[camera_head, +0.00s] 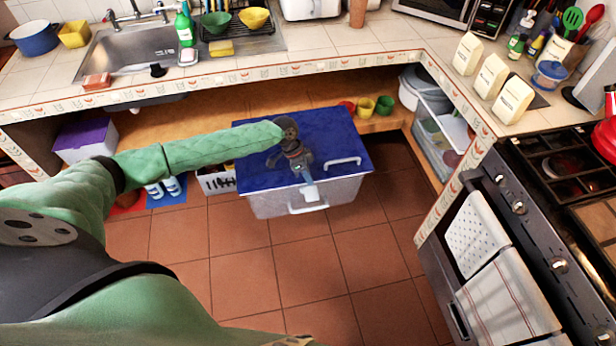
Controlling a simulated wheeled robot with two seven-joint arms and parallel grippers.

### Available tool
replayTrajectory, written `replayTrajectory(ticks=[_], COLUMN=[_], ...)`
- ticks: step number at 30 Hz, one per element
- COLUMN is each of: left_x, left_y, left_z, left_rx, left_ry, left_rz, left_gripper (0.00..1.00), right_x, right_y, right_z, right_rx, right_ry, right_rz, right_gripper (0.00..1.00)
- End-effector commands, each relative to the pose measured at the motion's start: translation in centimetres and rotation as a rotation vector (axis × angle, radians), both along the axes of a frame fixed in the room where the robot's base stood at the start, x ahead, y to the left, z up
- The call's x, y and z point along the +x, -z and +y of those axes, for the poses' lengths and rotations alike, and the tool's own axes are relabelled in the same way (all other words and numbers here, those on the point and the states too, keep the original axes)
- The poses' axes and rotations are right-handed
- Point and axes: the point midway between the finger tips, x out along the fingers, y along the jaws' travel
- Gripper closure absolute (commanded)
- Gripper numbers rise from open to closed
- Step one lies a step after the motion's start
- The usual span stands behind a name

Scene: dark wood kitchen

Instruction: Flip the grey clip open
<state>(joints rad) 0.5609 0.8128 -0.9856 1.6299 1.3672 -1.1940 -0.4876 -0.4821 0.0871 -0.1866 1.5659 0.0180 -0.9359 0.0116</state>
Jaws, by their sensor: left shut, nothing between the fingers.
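A storage box with a blue lid (255,137) and pale grey sides (262,206) stands on the floor below the counter. A light grey, handle-like clip (307,209) shows on its front side, just under the lid's front edge. A similar light grey bar (343,161) lies on the lid's right part. My left gripper (309,190) is shut and empty, pointing down at the lid's front edge just above the front clip. I cannot tell whether it touches the clip. The gripper hides part of the lid. My right gripper is not in view.
A wooden shelf (215,126) runs behind the box, with small coloured cups (365,106) on it. A white crate (217,181) stands left of the box. The oven (500,215) with hanging towels is at the right. The tiled floor (275,275) in front is clear.

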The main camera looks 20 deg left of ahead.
Motion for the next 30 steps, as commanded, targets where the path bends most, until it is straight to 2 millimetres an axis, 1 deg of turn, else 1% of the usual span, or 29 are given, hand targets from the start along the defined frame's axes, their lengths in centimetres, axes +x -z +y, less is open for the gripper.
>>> replayTrajectory(ticks=[3,5,8,15,21,30], left_x=[-0.3,-0.5,-1.0,-2.2,-3.0,-4.1], left_y=[-0.1,-0.2,-0.1,0.2,0.6,1.4], left_z=[-0.2,-0.3,-0.6,-1.4,-2.0,-2.8], left_rx=[0.016,0.030,0.058,0.145,0.208,0.207], left_ry=[0.000,0.001,0.002,0.002,0.002,0.000], left_rz=[-0.025,-0.044,-0.087,-0.214,-0.309,-0.306], left_gripper=[1.00,1.00,1.00,1.00,1.00,1.00], right_x=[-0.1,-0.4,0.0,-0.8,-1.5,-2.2], right_y=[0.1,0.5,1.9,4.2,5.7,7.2], right_z=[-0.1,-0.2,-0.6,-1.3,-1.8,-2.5], right_rx=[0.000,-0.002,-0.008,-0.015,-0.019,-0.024], right_ry=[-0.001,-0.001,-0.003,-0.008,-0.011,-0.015], right_rz=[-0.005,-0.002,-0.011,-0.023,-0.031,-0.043], right_gripper=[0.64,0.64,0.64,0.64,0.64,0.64])
